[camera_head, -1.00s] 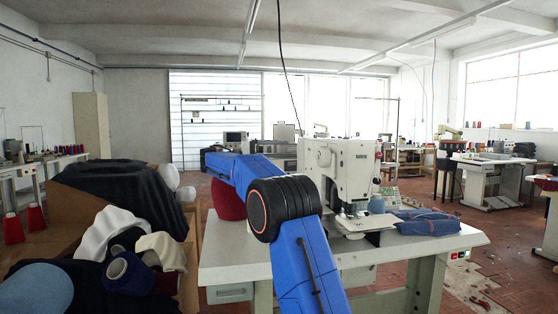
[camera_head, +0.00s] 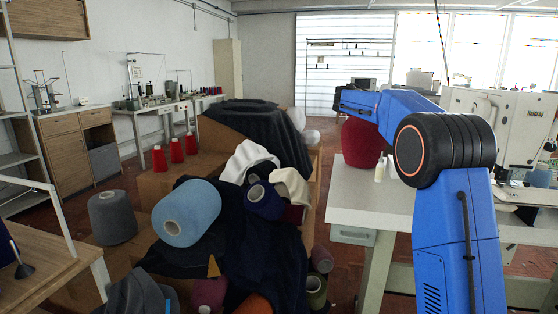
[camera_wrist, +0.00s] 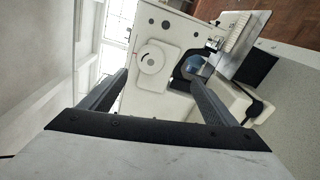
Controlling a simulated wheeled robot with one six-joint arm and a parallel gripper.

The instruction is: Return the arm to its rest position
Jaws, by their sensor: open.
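My blue arm stands at the right of the head view, bent at a black round joint, its upper link reaching left to a dark end above the table. My gripper (camera_wrist: 156,76) is open in the wrist view, its two dark fingers wide apart with nothing gripped between them. The white sewing machine (camera_wrist: 165,65) lies beyond the fingers and appears tilted in that view. The machine also shows at the right of the head view (camera_head: 480,103), partly behind my arm. I cannot make out the fingers in the head view.
A white worktable (camera_head: 358,205) stands under my arm, with a red rounded thing (camera_head: 361,143) on it. Left of it, boxes carry cloth, a light-blue yarn cone (camera_head: 188,212) and a grey cone (camera_head: 112,217). A wooden cabinet (camera_head: 70,145) stands at the far left.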

